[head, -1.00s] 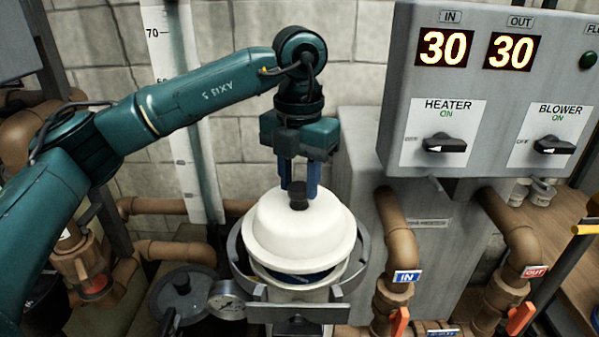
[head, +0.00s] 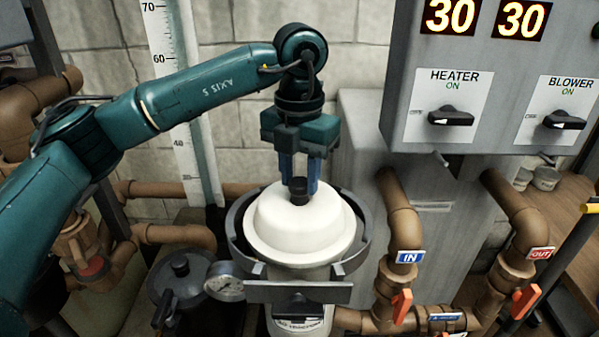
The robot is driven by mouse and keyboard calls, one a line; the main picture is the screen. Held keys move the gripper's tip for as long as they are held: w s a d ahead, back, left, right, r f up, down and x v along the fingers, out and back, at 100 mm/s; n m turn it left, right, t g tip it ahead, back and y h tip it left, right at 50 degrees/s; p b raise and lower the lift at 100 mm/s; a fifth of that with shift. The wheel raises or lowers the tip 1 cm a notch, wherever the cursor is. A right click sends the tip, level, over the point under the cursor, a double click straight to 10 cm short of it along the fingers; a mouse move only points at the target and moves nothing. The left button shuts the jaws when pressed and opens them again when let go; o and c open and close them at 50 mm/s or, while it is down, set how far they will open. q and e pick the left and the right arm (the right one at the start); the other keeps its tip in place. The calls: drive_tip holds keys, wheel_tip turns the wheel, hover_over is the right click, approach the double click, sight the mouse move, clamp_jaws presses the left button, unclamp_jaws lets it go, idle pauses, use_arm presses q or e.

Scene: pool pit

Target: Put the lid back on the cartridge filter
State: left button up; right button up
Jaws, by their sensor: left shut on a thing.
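The white domed lid (head: 300,226) sits over the mouth of the cartridge filter (head: 300,307), inside the dark open ring clamp (head: 356,205). It looks level. Whether it is fully seated all round, I cannot tell. My left gripper (head: 299,184) comes down from above with its blue fingers shut on the lid's black knob (head: 299,190). The inside of the filter is hidden under the lid. My right gripper is not in view.
A pressure gauge (head: 225,282) and a dark round pot (head: 180,280) stand left of the filter. Brown pipes with orange valve handles (head: 402,306) are close on the right. The grey heater and blower panel (head: 500,95) hangs above them.

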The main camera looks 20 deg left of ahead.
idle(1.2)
use_arm(q)
drive_tip(key=shift+f+b, duration=0.25)
drive_tip(key=shift+b, duration=0.2)
idle(0.6)
drive_tip(key=o, duration=1.1)
drive_tip(key=shift+r, duration=0.15)
drive_tip(key=shift+r+p, duration=2.35)
drive_tip(key=shift+r, duration=1)
drive_tip(key=shift+c, duration=0.3)
